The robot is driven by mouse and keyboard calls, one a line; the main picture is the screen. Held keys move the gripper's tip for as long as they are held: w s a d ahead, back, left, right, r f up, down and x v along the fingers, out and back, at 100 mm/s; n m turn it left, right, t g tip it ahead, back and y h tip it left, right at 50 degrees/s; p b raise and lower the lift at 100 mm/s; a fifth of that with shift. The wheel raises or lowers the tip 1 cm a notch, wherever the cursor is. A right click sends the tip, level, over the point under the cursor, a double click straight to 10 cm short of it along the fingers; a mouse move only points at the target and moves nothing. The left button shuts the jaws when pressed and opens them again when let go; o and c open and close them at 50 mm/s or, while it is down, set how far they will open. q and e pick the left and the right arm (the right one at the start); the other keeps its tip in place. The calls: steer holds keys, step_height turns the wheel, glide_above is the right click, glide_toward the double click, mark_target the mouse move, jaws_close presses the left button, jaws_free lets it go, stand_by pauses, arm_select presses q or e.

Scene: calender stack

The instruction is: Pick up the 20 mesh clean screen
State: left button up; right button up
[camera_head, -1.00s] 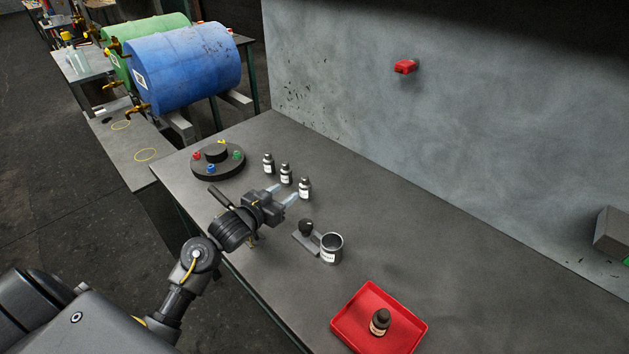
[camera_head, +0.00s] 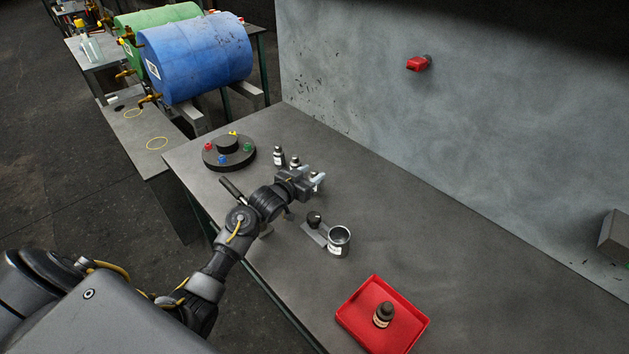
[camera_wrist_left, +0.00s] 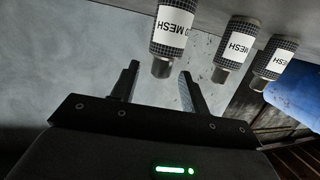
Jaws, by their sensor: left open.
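Three small dark-capped bottle-like screens with white labels stand in a row on the bench: the far one (camera_head: 278,156), the middle one (camera_head: 295,163) and the near one (camera_head: 316,177). My left gripper (camera_head: 319,181) is open at the near one, which it partly hides. I cannot tell which is 20 mesh. My right gripper is not in view.
A round dark holder with coloured knobs (camera_head: 228,147) is behind. A grey block with a black knob (camera_head: 314,222) and a metal cup (camera_head: 339,241) stand in front. A red tray (camera_head: 361,312) holds a dark bottle (camera_head: 383,314). The bench to the right is clear.

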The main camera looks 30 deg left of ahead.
arm_select(q)
steer(key=shift+x, duration=1.15)
jaws_close()
